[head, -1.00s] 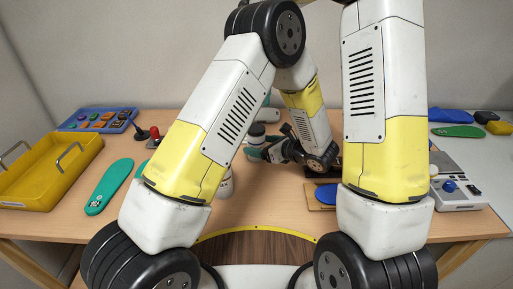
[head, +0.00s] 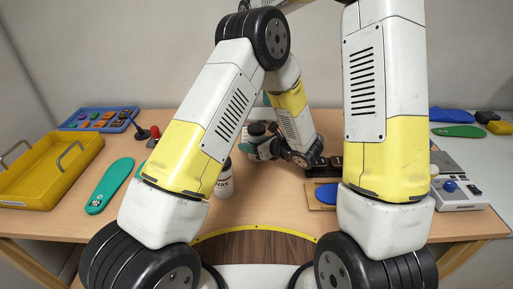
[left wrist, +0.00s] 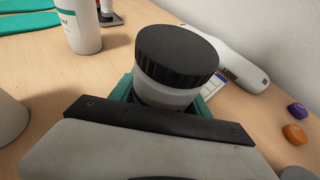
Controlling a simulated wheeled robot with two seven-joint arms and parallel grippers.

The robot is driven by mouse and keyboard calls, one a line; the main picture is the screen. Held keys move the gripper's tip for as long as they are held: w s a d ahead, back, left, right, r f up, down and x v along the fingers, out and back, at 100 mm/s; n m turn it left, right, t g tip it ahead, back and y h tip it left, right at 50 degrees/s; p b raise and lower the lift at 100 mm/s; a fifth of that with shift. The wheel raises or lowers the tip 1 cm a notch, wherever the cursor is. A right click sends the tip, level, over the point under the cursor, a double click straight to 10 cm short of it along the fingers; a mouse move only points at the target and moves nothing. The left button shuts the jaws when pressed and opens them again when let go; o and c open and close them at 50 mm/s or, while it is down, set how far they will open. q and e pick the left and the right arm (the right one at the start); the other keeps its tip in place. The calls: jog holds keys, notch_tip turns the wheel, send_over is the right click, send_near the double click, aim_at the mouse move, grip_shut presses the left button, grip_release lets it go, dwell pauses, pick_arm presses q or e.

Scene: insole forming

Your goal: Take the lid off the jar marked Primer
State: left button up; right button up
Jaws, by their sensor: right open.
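A pale jar with a wide black ribbed lid (head: 257,128) stands upright at mid-table, and the lid is on it. In the left wrist view the lid (left wrist: 177,55) fills the middle, above the pale jar body (left wrist: 165,93); no label can be read. My left gripper (head: 258,150) is low at this jar, with teal fingers on both sides of its body. I cannot tell whether they press on it. My right gripper (head: 266,99) is mostly hidden behind my left arm, with only a small teal part showing.
A white bottle with dark print (head: 224,181) stands nearer me, partly behind my left arm. A grey device (head: 460,192) is at right.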

aim_at(256, 127)
pick_arm(q)
grip_shut()
pick_arm(e)
jog(key=m, duration=0.3)
jog(key=shift+m, duration=0.4)
jog(key=m, duration=1.9)
jog(key=shift+m, duration=0.4)
jog(key=m, duration=0.7)
jog(key=shift+f+m, duration=0.35)
jog(key=shift+m, duration=0.15)
notch_tip(256, 127, down, 7)
jog(key=shift+f, duration=0.15)
